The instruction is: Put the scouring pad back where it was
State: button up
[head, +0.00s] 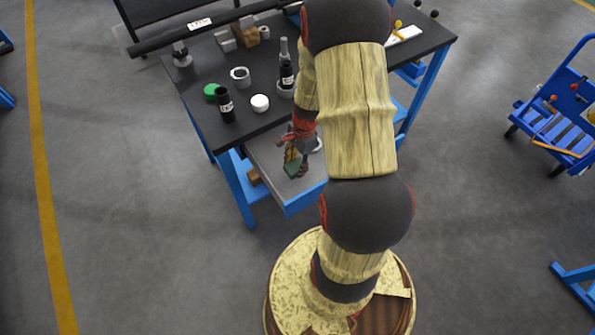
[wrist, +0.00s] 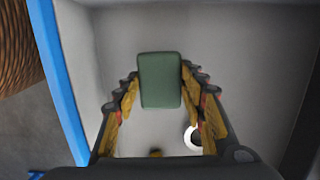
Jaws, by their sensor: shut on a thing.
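The scouring pad (head: 291,169) is a dark green block. In the wrist view the pad (wrist: 160,82) sits between the fingertips of my gripper (wrist: 160,88). In the head view my gripper (head: 296,152) is over the open grey drawer (head: 266,154) under the dark table top, with the pad at its tips. The drawer's pale inside (wrist: 255,60) fills most of the wrist view. I cannot tell whether the pad touches the drawer's floor.
A white ring-shaped thing (wrist: 193,138) lies in the drawer beside my gripper. On the table (head: 195,98) stand a black bottle (head: 225,105), a green lid (head: 210,91), a white round thing (head: 260,103) and a white cup (head: 240,76). A blue cart (head: 560,125) stands at right.

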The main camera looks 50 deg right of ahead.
jog(key=shift+s+d+f+b, duration=0.1)
jog(key=shift+f+b, duration=0.4)
jog(key=shift+f, duration=0.45)
jog(key=shift+s+d+f+b, duration=0.1)
jog(key=shift+f+b, duration=0.4)
jog(key=shift+f, duration=0.4)
jog(key=shift+f, duration=0.15)
jog(key=o, duration=1.1)
